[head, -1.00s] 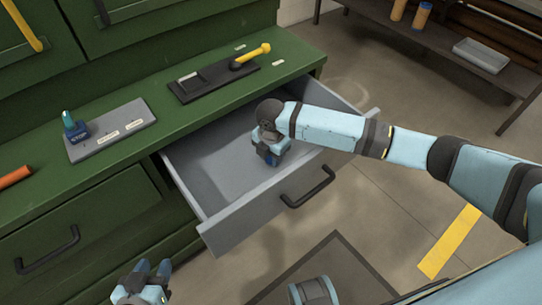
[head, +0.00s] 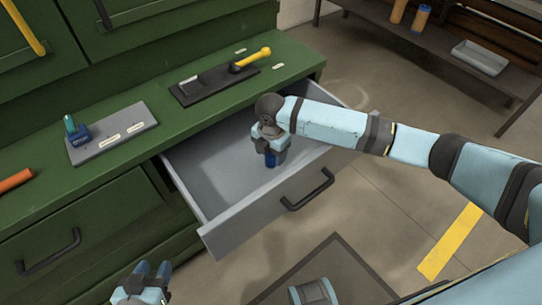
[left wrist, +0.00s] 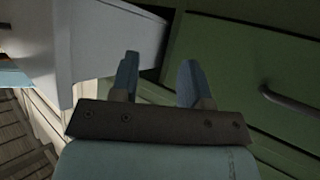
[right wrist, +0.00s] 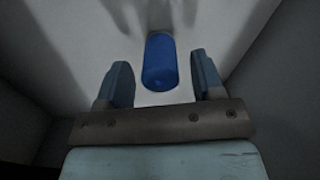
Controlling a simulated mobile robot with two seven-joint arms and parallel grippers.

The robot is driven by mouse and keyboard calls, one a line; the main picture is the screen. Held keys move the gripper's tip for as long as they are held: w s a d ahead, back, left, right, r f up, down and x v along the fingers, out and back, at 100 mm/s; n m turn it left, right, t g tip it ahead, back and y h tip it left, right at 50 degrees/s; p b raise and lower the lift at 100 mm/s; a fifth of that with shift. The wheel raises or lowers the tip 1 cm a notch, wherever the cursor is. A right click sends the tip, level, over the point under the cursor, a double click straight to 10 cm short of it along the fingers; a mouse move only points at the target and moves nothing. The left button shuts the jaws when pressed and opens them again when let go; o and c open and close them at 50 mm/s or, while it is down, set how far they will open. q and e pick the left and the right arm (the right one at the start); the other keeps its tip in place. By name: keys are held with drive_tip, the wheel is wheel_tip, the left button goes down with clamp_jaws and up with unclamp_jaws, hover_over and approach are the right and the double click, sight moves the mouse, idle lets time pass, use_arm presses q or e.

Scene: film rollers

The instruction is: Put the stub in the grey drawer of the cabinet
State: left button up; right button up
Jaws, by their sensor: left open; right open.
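The grey drawer (head: 215,232) of the green cabinet (head: 100,215) is pulled open. A blue stub (head: 270,160) is inside it, below my right gripper (head: 272,150). In the right wrist view the stub (right wrist: 160,62) shows over the pale drawer floor, in the gap between the fingers and apart from both. My right gripper (right wrist: 158,85) is open. My left gripper (head: 152,268) is open and empty, low in front of the cabinet; it also shows in the left wrist view (left wrist: 160,75). Whether the stub stands or lies is hard to tell.
On the cabinet top are a grey plate (head: 108,146) with a blue and teal object (head: 76,131), a black tray (head: 205,92), a yellow-handled tool (head: 252,59) and an orange cylinder (head: 15,181). A shelf (head: 450,55) stands at the back right. Floor beside the drawer is clear.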

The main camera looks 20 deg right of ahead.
wheel_tip(320, 180, up, 9)
drive_tip(key=shift+p, duration=0.8)
use_arm(q)
drive_tip(key=shift+s+a, duration=0.1)
drive_tip(key=shift+a, duration=0.15)
use_arm(e)
drive_tip(key=shift+r, duration=0.15)
